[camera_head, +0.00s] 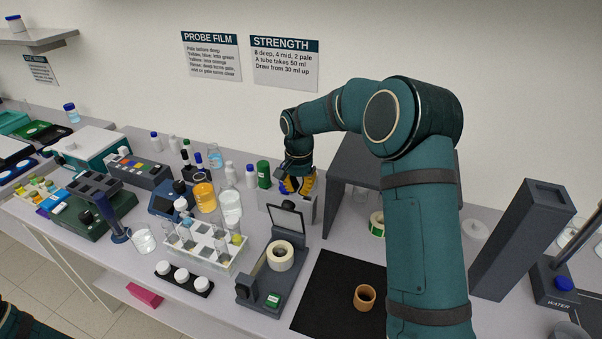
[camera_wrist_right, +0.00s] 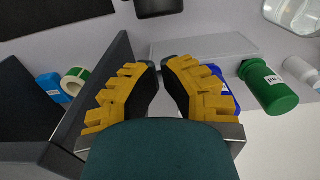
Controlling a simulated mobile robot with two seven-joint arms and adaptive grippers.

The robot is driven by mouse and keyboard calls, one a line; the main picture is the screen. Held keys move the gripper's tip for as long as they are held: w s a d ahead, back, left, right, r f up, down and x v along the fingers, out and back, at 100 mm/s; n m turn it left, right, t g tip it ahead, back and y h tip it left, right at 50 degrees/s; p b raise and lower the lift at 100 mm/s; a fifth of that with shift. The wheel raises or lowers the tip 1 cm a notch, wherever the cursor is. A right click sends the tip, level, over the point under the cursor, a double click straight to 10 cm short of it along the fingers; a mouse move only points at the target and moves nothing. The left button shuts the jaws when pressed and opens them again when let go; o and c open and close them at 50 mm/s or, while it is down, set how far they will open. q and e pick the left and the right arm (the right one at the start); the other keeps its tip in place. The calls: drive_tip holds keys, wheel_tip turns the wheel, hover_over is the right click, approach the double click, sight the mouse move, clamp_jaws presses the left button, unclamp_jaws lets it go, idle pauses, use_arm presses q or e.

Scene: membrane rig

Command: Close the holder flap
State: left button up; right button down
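A dark part at the top edge there may be the holder. My left gripper is out of view.
A grey hood (camera_head: 352,165) stands right of the gripper. A tube rack (camera_head: 205,248) is left of the holder. A black mat (camera_head: 335,290) with a copper-coloured cup (camera_head: 364,297) is right.

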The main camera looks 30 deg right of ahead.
sight(287, 209)
drive_tip(key=shift+s+a+f, duration=0.2)
drive_tip(key=shift+s+a, duration=0.65)
drive_tip(key=shift+a, duration=0.1)
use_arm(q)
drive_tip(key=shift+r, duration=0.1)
use_arm(e)
drive_tip(key=s+a+t+h+b, duration=0.1)
drive_tip(key=s+a+b, duration=0.1)
drive_tip(key=b, duration=0.2)
drive_tip(key=s+a+t+h+b, duration=0.1)
drive_tip(key=s+a+b, duration=0.1)
drive_tip(key=b, duration=0.2)
drive_tip(key=shift+a+f+b, duration=0.1)
drive_tip(key=shift+a+b, duration=0.1)
drive_tip(key=shift+b, duration=0.1)
use_arm(q)
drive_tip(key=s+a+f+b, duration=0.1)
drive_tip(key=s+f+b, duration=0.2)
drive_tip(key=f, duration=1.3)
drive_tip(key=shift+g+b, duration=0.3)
drive_tip(key=shift+b, duration=1.6)
use_arm(e)
drive_tip(key=s+a+f, duration=0.4)
drive_tip(key=a+f, duration=0.1)
drive_tip(key=shift+s, duration=0.35)
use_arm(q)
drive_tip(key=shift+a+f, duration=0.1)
use_arm(e)
drive_tip(key=shift+a, duration=0.15)
drive_tip(key=shift+w, duration=0.1)
